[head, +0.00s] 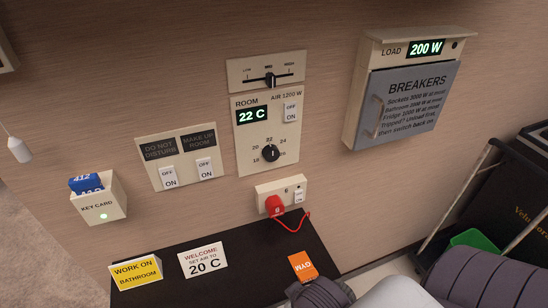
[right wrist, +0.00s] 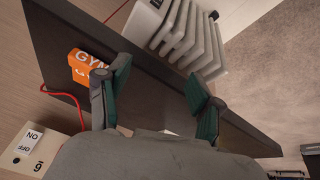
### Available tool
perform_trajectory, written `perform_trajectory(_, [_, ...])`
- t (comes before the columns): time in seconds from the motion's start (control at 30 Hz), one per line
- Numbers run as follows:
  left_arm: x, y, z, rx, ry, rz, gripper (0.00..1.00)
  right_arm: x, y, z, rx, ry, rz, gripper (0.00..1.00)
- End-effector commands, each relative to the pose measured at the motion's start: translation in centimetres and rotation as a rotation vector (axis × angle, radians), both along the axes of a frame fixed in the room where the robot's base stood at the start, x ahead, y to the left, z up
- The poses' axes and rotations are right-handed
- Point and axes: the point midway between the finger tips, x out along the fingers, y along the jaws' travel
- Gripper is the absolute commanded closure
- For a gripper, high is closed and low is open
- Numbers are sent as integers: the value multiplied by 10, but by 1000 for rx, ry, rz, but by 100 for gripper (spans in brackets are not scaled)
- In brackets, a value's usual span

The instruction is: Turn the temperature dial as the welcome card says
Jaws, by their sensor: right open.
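The temperature dial (head: 271,149) is a black round knob on the white room panel (head: 250,167), with numbers around it. Its white mark seems to point up toward 22. The display (head: 251,115) above it reads 22 C. The welcome card (head: 203,260) stands on the dark shelf and reads "set air to 20 C". My right gripper (right wrist: 160,88) is open and empty in the right wrist view, over the dark shelf near the orange gym card (right wrist: 86,67). In the head view, part of that arm shows at the bottom, below the dial. My left gripper is out of view.
A slider (head: 270,79) sits above the panel and an air switch (head: 290,112) beside the display. A socket (head: 281,193) with a red plug (head: 274,205) and cord is below. Wall before the dial is clear.

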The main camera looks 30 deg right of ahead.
Motion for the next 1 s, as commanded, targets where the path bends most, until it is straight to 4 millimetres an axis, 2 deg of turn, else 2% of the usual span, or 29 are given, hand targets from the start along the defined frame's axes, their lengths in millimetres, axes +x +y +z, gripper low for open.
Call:
perform_trajectory(0.03, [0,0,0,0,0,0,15,8,-17,7,-48,-56,-46,34])
perform_trajectory(0.17, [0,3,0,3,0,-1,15,36,-55,44,-145,-278,-185,34])
perform_trajectory(0.27, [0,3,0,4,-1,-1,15,62,-81,94,-190,-535,-270,34])
perform_trajectory(0.3, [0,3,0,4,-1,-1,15,71,-86,117,-191,-648,-289,34])
perform_trajectory(0.4, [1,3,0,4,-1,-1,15,89,-88,175,-150,-911,-291,34])
perform_trajectory(0.53, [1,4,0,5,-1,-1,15,97,-75,226,-62,-1128,-244,34])
perform_trajectory(0.63, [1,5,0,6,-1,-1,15,99,-67,245,-18,-1202,-217,34])
perform_trajectory(0.77, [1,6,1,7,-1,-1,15,105,-66,251,-1,-1226,-208,34])
perform_trajectory(0.93, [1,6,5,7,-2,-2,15,131,-73,253,-7,-1228,-209,34])
perform_trajectory(1.0, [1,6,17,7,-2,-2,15,146,-76,256,-7,-1225,-210,34])
